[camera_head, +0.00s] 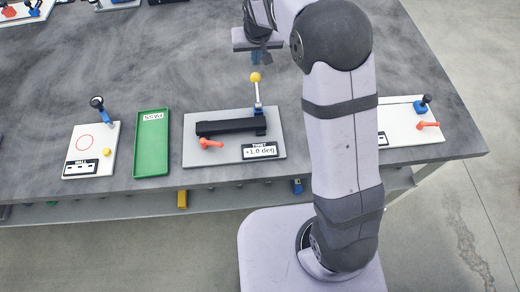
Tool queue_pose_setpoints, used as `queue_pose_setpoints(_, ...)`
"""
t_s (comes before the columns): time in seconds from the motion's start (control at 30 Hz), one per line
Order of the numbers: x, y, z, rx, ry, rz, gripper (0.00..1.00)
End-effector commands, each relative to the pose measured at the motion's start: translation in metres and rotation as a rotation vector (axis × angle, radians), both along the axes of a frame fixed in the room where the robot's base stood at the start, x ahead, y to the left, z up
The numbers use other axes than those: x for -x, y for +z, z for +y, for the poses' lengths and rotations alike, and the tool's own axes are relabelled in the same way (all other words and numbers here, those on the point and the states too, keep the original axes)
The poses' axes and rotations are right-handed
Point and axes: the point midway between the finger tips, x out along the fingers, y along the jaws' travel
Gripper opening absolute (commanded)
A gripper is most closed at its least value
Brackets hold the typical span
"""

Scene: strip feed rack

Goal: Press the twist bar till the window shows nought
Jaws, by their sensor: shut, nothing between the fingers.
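The twist station is a grey-white plate (192,153) on the table. On it lies a dark bar (230,127), with a red handle (210,144) in front of its left part. A lever with a yellow ball knob (255,77) stands upright behind the bar's right end. The window (261,150), labelled TWIST, reads +1.0 deg. My gripper (262,60) is shut and empty, beyond the yellow knob and slightly right of it in the picture. Its fingertips are small and partly unclear, and I cannot tell its height above the table.
A green tray (152,168) marked PASS stands left of the plate. Further left is a white board (75,147) with a red circle and a lever. Another white board (398,124) lies right of my arm, partly hidden by it. The table behind is mostly clear.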

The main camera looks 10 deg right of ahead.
Motion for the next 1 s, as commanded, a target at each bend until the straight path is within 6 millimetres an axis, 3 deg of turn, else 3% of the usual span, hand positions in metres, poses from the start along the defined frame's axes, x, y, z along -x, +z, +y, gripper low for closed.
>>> queue_pose_setpoints(1.0,0.0,-0.032,0.0,0.0,0.0,0.001,0.0)
